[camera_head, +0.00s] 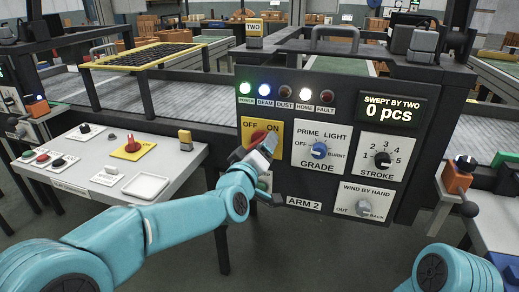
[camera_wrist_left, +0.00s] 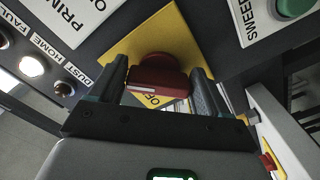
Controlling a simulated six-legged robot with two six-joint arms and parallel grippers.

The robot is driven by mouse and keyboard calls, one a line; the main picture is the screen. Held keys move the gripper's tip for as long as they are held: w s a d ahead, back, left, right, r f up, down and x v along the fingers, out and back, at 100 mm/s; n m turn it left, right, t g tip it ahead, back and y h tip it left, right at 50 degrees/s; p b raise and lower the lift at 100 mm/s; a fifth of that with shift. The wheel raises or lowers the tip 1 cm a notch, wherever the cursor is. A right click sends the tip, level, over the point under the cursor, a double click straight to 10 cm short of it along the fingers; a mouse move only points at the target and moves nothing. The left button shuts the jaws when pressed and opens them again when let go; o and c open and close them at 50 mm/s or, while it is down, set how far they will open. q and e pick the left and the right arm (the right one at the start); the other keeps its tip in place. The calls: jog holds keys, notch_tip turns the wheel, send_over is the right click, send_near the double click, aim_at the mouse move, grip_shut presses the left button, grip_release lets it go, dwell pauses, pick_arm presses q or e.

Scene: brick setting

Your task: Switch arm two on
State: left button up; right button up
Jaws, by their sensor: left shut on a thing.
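The ARM 2 panel stands in the middle of the head view, with its name label (camera_head: 303,204) at the bottom. Its yellow OFF/ON plate (camera_head: 246,124) carries a red rotary switch (camera_head: 258,137), partly hidden by my left gripper (camera_head: 266,146). In the left wrist view the red switch (camera_wrist_left: 160,75) sits between both fingers of my left gripper (camera_wrist_left: 160,80), which is shut on it. A white mark shows on the switch's handle; whether it points at OFF or ON I cannot tell. My right gripper is out of view.
The panel also has a blue GRADE knob (camera_head: 319,150), a black STROKE knob (camera_head: 382,159), a grey WIND BY HAND knob (camera_head: 364,207) and a display (camera_head: 390,109) reading 0 pcs. The HOME light (camera_head: 305,94) glows white. A white control table (camera_head: 190,160) stands at left.

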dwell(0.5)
pick_arm(q)
jog(key=o, duration=1)
jog(key=shift+c, duration=0.2)
jog(key=shift+s, duration=0.1)
jog(key=v, duration=1.6)
jog(key=shift+a, duration=0.1)
